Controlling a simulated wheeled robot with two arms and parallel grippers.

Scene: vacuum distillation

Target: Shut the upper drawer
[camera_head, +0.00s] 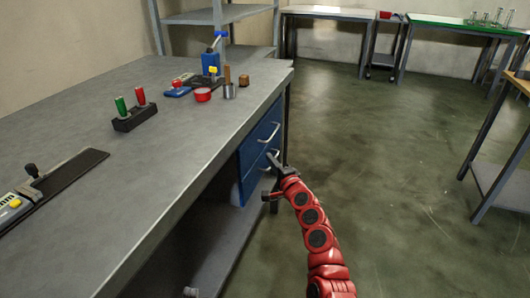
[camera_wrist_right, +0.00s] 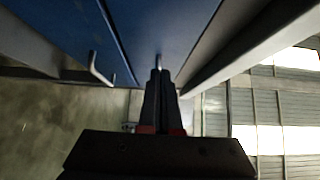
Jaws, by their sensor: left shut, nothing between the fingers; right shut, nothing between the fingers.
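The blue upper drawer (camera_head: 262,126) is under the grey bench top, with a pale bar handle. Its front looks about level with the lower drawer (camera_head: 252,178); I cannot tell if a small gap remains. My right gripper (camera_head: 271,158) is shut and empty, just in front of the drawer fronts. In the right wrist view, its fingertips (camera_wrist_right: 160,72) are at the handle of the upper drawer (camera_wrist_right: 172,28); contact is unclear. The lower drawer (camera_wrist_right: 55,30), with its handle (camera_wrist_right: 97,70), shows to the left. My left gripper is not in view.
An open shelf lies below the drawers. The floor (camera_head: 390,150) right of the bench is clear.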

